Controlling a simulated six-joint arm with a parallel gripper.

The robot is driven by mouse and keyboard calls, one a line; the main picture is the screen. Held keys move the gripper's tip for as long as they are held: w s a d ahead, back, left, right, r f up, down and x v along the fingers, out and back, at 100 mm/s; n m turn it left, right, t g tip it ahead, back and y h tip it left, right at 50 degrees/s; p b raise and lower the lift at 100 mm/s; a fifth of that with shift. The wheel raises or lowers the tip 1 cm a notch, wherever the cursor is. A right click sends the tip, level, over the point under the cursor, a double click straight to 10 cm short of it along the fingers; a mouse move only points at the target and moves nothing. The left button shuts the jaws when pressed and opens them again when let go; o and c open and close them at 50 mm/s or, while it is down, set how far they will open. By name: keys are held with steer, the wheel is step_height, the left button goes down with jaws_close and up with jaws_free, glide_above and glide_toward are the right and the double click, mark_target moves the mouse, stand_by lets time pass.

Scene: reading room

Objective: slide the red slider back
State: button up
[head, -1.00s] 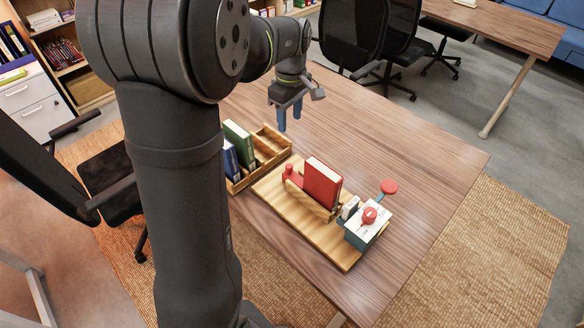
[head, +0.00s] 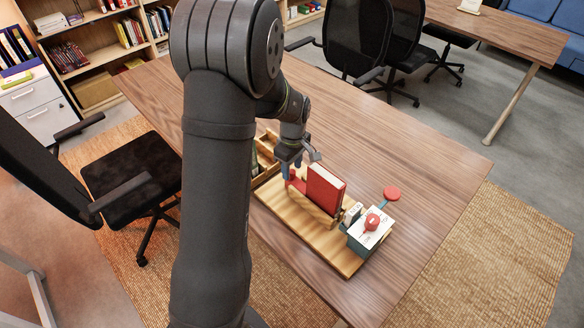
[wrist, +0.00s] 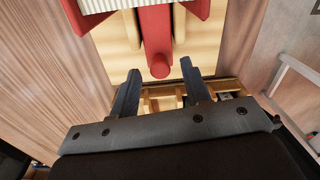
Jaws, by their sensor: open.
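The red slider (wrist: 155,30) lies on a light wooden board (head: 335,256), with its round red knob (wrist: 160,71) toward my gripper in the wrist view. In the head view only a bit of the slider's red (head: 299,185) shows beside the red book (head: 324,189). My gripper (head: 291,174) is over the left end of the board, pointing down. In the wrist view my gripper (wrist: 160,70) is open, one finger on each side of the knob, with gaps between. I cannot tell whether the fingertips are level with the knob in height.
The upright red book stands close beside the slider. A teal-and-white box with a red knob (head: 372,221) and a red disc (head: 391,194) are at the board's right end. A wooden organizer (head: 266,176) stands left of the board, partly hidden. The table's right side is clear.

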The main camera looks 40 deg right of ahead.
steer(key=shift+f, duration=0.35)
jaws_close()
steer(key=shift+w, duration=2.7)
jaws_free()
step_height(320, 180, up, 18)
steer(key=shift+d+f, duration=0.2)
steer(key=shift+f, duration=0.05)
steer(key=shift+f, duration=0.1)
